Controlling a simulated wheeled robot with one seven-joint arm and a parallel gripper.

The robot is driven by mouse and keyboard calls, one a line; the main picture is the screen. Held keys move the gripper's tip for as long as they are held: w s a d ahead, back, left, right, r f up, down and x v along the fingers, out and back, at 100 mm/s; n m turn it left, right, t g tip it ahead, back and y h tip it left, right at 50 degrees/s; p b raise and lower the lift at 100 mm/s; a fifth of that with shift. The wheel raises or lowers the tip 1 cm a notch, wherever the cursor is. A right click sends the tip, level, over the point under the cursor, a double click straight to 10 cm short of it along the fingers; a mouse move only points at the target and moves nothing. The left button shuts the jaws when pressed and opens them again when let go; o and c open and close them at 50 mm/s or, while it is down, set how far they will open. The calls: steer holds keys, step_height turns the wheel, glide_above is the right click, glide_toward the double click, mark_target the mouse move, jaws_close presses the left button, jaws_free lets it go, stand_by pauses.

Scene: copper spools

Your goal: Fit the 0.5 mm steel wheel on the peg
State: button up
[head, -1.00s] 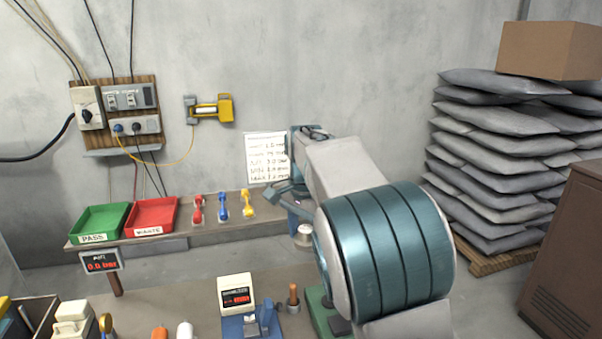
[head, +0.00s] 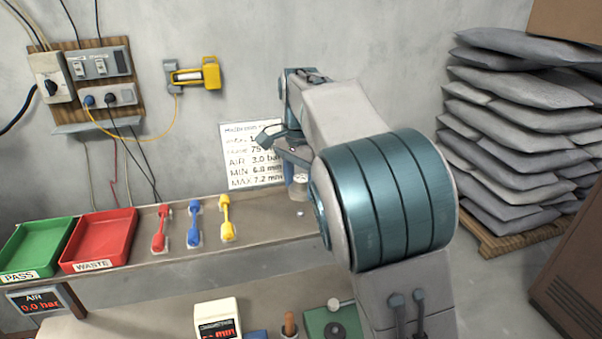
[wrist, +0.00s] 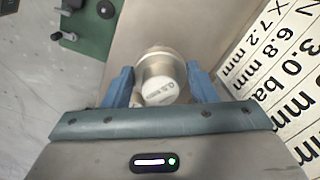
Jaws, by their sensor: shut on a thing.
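My gripper (wrist: 160,74) is shut on the 0.5 mm steel wheel (wrist: 162,88), a pale metal cylinder with "0.5 mm" lettering on its face. The blue fingers lie on either side of it in the wrist view. In the head view my gripper (head: 298,168) is over the back shelf near the wall sheet, with the wheel (head: 300,183) just below it. I cannot make out the peg with certainty. A green base (head: 320,318) with a dark knob stands at the bottom, partly hidden by my arm; it shows in the wrist view (wrist: 92,40) too.
The shelf (head: 265,228) carries a green PASS tray (head: 35,250), a red WASTE tray (head: 100,238) and red, blue and yellow tools (head: 194,222). A white readout box (head: 217,318) and an upright wooden handle (head: 290,323) stand below. Stacked sacks (head: 520,130) are at right.

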mark_target(300, 211)
steer(key=shift+s+a+f+b, duration=0.15)
steer(key=shift+s+f+b, duration=0.15)
steer(key=shift+f+b, duration=0.25)
steer(key=shift+w+f+b, duration=0.1)
steer(key=shift+f+b, duration=1.75)
steer(key=shift+f, duration=0.2)
steer(key=shift+f, duration=0.3)
steer(key=o, duration=1.1)
steer(key=shift+o, duration=0.2)
step_height(300, 211, up, 14)
steer(key=shift+f, duration=0.1)
